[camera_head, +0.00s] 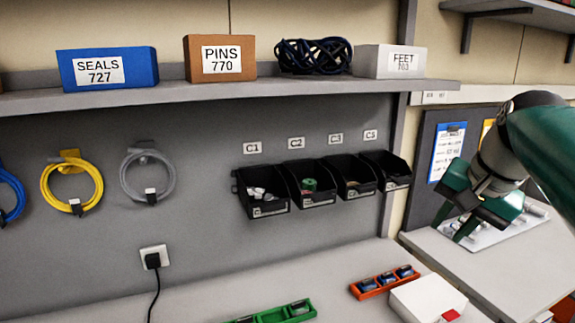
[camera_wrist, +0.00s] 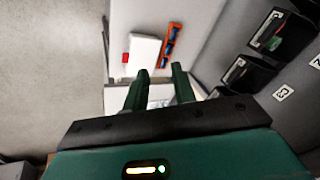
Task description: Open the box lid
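A white box (camera_head: 428,299) with a red tab (camera_head: 450,316) sits on the workbench at the lower right of the head view, its front cut off by the frame edge. Its top looks flat and closed. The white box (camera_wrist: 146,52) and its red tab (camera_wrist: 125,57) also show in the wrist view, beyond my fingertips. My gripper (camera_head: 455,225) is above and to the right of the box in the head view, apart from it. In the wrist view my gripper (camera_wrist: 160,71) has its two green fingers spread with nothing between them.
An orange tray (camera_head: 386,283) with dark items stands beside the box, and a green tray (camera_head: 275,314) stands farther left. Black wall bins (camera_head: 318,183) hang behind. A side table (camera_head: 500,260) with a pale tray lies to the right. A shelf (camera_head: 240,93) runs above.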

